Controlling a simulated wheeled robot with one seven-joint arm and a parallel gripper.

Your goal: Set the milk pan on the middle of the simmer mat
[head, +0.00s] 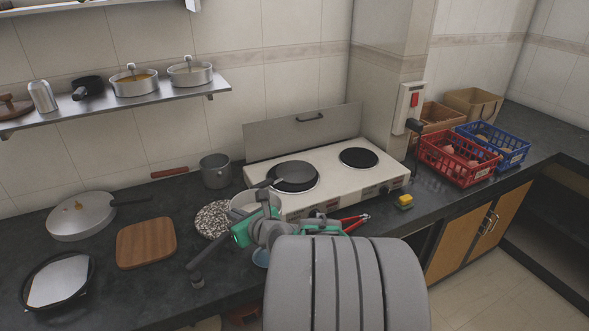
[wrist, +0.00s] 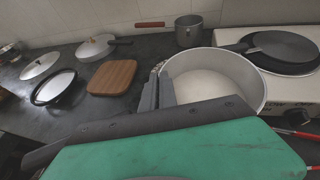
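The light steel pan (head: 243,201), which I take for the milk pan, is at the left end of the stove. In the wrist view its open top and bare inside (wrist: 210,82) show. My gripper (head: 265,205) is at this pan; in the wrist view its grey fingers (wrist: 160,90) are close together at the pan's left rim, apparently shut on it. Whether the pan is clear of the counter I cannot tell. A speckled round mat (head: 209,219), which looks like the simmer mat, lies just left of the pan, partly covered by it in the head view.
A dark frying pan (head: 296,174) sits on the stove's left plate; the right plate (head: 358,157) is bare. A grey pot with a red-brown handle (head: 215,172) stands behind the mat. A wooden board (head: 146,242) lies left. Red-handled tool (head: 355,222) and yellow sponge (head: 404,201) lie by the stove.

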